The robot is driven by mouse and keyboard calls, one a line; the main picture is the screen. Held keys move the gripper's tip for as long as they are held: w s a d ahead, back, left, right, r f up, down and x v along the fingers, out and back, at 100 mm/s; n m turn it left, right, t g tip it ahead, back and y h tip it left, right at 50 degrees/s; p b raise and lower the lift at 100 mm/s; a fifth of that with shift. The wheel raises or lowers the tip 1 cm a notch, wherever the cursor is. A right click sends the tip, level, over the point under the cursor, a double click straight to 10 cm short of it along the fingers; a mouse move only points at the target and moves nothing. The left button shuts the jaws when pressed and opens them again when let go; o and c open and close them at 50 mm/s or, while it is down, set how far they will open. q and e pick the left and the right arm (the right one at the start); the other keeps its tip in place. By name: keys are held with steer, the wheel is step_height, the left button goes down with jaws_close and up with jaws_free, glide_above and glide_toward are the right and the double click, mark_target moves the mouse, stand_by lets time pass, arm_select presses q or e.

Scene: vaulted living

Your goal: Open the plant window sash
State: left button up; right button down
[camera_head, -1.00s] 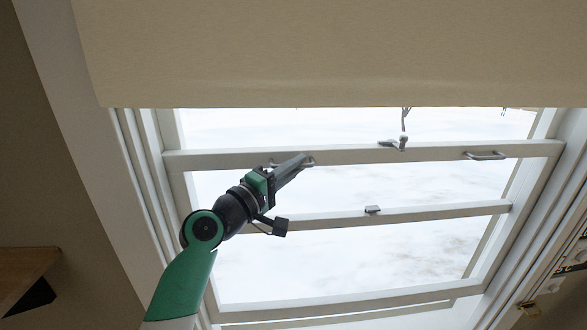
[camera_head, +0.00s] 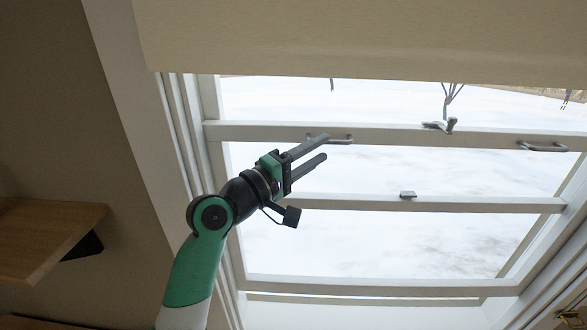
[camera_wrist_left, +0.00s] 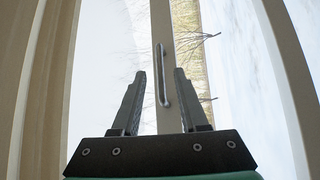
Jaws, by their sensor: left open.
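The window sash has a white top rail (camera_head: 400,131) with a grey bar handle (camera_head: 343,140) at its left and a second handle (camera_head: 542,147) at its right. A metal latch (camera_head: 439,125) sits on the rail between them. My left gripper (camera_head: 325,147) is open at the left handle, its two fingers apart and pointing right in the head view. In the left wrist view, the handle (camera_wrist_left: 163,75) appears between the spread fingers (camera_wrist_left: 160,73); whether they touch it cannot be told. My right gripper is not in view.
A beige blind (camera_head: 350,40) covers the window's upper part. A wooden shelf (camera_head: 45,235) juts out at the left. Snowy ground shows through the glass.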

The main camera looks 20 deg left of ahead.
arm_select(q)
steer(key=p+v, duration=0.2)
steer(key=v, duration=0.4)
steer(key=shift+s, duration=0.3)
steer(key=shift+a+f, duration=0.1)
steer(key=s+d+r+m+t+h, duration=0.1)
steer(key=s+d+r+m+t, duration=0.2)
steer(key=s+d+r+m, duration=0.45)
steer(key=s+a+r+m+t+y, duration=0.4)
steer(key=s+a+r+t+y, duration=0.3)
steer(key=s+r, duration=0.5)
steer(key=shift+s+a+y, duration=0.4)
steer(key=shift+s+a, duration=0.15)
steer(key=shift+s, duration=0.35)
